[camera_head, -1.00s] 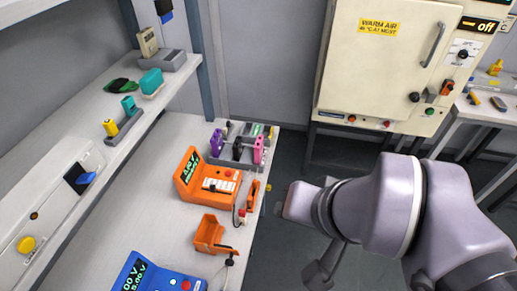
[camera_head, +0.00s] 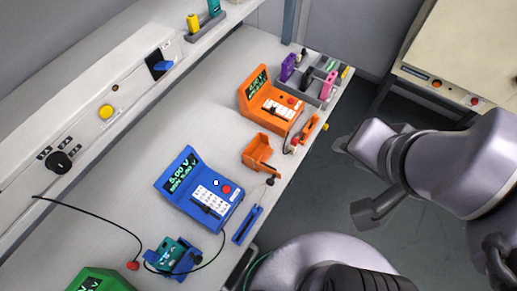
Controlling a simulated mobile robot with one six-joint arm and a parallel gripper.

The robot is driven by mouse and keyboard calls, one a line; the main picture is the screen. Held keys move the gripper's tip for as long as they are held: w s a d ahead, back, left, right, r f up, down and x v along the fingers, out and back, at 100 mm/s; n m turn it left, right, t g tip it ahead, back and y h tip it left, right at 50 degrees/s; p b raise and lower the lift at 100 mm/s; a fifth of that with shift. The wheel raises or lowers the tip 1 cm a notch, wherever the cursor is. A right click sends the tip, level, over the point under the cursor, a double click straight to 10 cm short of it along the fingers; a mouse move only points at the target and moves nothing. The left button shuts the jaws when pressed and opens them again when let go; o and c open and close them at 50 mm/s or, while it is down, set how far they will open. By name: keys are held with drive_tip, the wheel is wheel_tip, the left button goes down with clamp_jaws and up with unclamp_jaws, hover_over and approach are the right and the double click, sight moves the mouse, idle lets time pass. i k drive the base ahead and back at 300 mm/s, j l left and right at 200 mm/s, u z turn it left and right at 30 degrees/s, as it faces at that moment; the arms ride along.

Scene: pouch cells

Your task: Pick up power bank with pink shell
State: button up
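A pink-shelled block (camera_head: 328,85), which looks like the power bank, stands upright in a grey rack (camera_head: 308,92) at the far end of the bench. A purple block (camera_head: 289,67) and dark and green pieces are in the same rack. My gripper (camera_head: 366,217) seems to be the dark grey part at the end of my arm, right of the bench and over the floor. It is well apart from the pink block. Its fingers are not clear, so I cannot tell whether it is open or shut.
An orange tester (camera_head: 272,103), an orange holder (camera_head: 261,152) and a blue tester (camera_head: 200,190) stand on the bench. A teal device in a blue holder (camera_head: 173,257) and a green unit (camera_head: 97,281) are nearer. A cream cabinet (camera_head: 455,62) stands at the right.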

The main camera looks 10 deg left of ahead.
sight(328, 84)
drive_tip(key=i+l+u, duration=0.45)
drive_tip(key=u, duration=0.15)
drive_tip(key=i+l+u, duration=0.25)
drive_tip(key=l, duration=0.15)
drive_tip(key=l+u, duration=0.3)
drive_tip(key=i+l+u, duration=0.15)
drive_tip(key=l+u, duration=0.15)
drive_tip(key=l, duration=0.15)
drive_tip(key=l+u, duration=0.3)
drive_tip(key=i+l, duration=0.05)
drive_tip(key=l, duration=0.05)
